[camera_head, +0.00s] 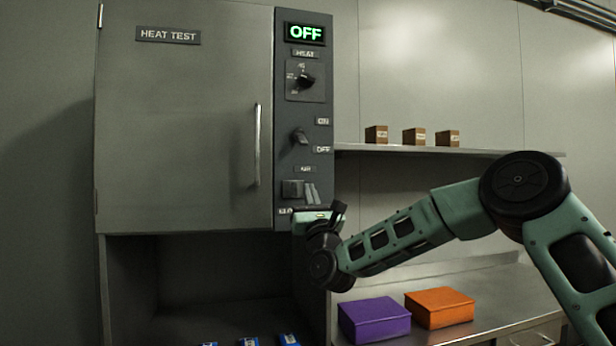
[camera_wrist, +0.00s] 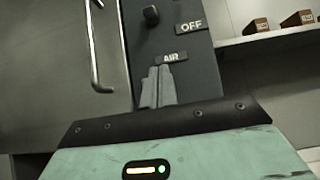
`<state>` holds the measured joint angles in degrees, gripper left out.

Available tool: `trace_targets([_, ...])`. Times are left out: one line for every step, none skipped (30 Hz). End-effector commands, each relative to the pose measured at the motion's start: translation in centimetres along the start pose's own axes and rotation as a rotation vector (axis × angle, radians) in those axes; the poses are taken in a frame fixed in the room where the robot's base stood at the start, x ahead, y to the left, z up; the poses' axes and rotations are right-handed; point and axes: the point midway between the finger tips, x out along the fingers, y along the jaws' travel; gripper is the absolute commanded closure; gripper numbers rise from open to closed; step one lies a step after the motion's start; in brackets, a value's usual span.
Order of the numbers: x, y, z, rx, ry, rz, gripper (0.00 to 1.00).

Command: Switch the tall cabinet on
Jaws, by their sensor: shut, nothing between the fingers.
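The tall grey cabinet (camera_head: 185,130) is labelled HEAT TEST, and its door is shut. Its display (camera_head: 305,34) reads OFF in green. Below it on the dark control panel are a HEAT dial (camera_head: 305,80) and a switch (camera_head: 299,138) between ON and OFF labels. The switch also shows at the top of the wrist view (camera_wrist: 151,15). My gripper (camera_head: 311,190) is shut and empty at the panel's lower end, below the switch and beside a dark block (camera_head: 292,188) under the AIR label. In the wrist view my fingers (camera_wrist: 158,72) overlap the AIR label's lower edge (camera_wrist: 171,57); contact cannot be told.
A vertical door handle (camera_head: 257,145) stands out left of the panel. A shelf (camera_head: 450,151) with three small brown boxes (camera_head: 414,136) is at right. Purple (camera_head: 374,319) and orange (camera_head: 439,307) boxes sit on the counter below my arm. Blue packets (camera_head: 249,341) lie below the cabinet.

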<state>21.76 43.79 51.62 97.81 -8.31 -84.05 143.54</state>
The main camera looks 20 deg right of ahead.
Motion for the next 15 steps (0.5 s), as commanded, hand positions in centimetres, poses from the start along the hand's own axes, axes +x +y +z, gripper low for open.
trace_targets([1.1, 0.0, 0.3, 0.000, -0.002, -0.001, 1.00])
trace_targets([1.6, 0.1, 0.4, 0.000, -0.002, -0.001, 1.00])
trace_targets([2.4, 0.1, 0.4, 0.001, -0.001, 0.000, 1.00])
trace_targets([3.0, 0.0, 0.4, 0.001, -0.002, -0.001, 1.00])
trace_targets([3.6, 0.1, 0.4, 0.001, -0.002, -0.001, 1.00])
trace_targets([4.5, 0.1, 0.5, 0.001, -0.002, 0.000, 1.00])
trace_targets([5.1, 0.1, 0.5, 0.000, -0.002, -0.001, 1.00])
trace_targets([5.6, 0.1, 0.4, 0.000, -0.001, 0.000, 1.00])
trace_targets([6.4, 0.1, 0.4, 0.000, -0.001, 0.000, 1.00])
trace_targets([7.0, 0.1, 0.4, 0.000, -0.001, 0.000, 1.00])
trace_targets([7.5, 0.1, 0.4, 0.000, -0.001, 0.000, 1.00])
trace_targets([8.2, 0.1, 0.4, -0.001, -0.001, -0.001, 1.00])
trace_targets([8.7, 0.1, 0.4, 0.000, 0.000, -0.001, 1.00])
trace_targets([9.1, 0.1, 0.3, 0.000, 0.000, 0.000, 1.00])
trace_targets([9.5, 0.1, 0.9, 0.000, -0.001, 0.001, 1.00])
